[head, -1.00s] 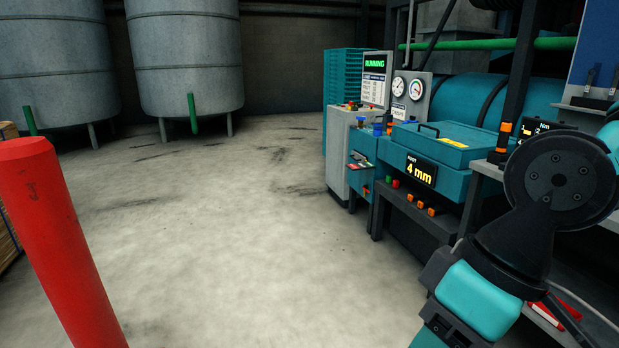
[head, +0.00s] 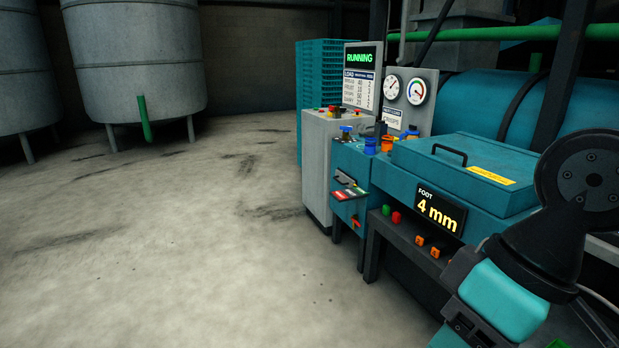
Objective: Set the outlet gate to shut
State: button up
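The machine's teal end box (head: 345,160) stands right of centre. My arm comes in at the lower right, apart from the end box. My gripper is not in view.
A grey cabinet carries a screen (head: 361,76) reading RUNNING. A teal lidded housing (head: 465,170) has a display (head: 437,211) reading 4 mm, with coloured buttons below. Teal stacked crates (head: 318,80) stand behind. Open floor (head: 180,240) lies to the left.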

aim_at(339, 177)
jog(key=i, duration=2.25)
jog(key=u, duration=0.35)
jog(key=i, duration=1.9)
jog(key=u, duration=0.25)
